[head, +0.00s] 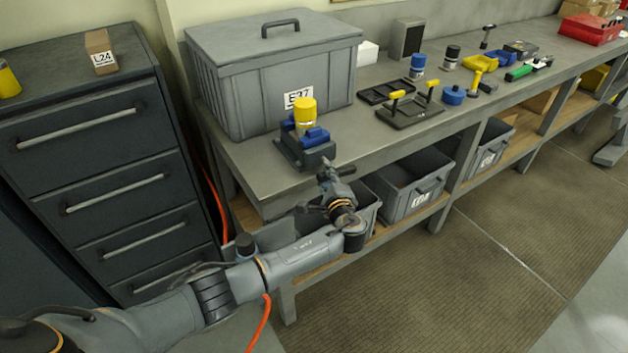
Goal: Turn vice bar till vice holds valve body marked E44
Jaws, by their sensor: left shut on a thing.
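The vice (300,154) stands at the front edge of the bench, with a dark base and blue jaws. A yellow valve body (305,106) with a pale band stands upright between the blue jaws. Its mark is too small to read, and I cannot tell whether both jaws touch it. My left gripper (327,168) is at the front of the vice, low by the bench edge, and is shut on the vice bar. The bar is mostly hidden by the fingers. My right gripper is not in view.
A grey lidded bin (240,90) marked E37 stands behind the vice. A black tray frame (410,110) with yellow handles lies to the right. Grey bins (408,205) sit on the shelf below. A dark drawer cabinet (95,160) stands left, with a box marked L24 (99,48).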

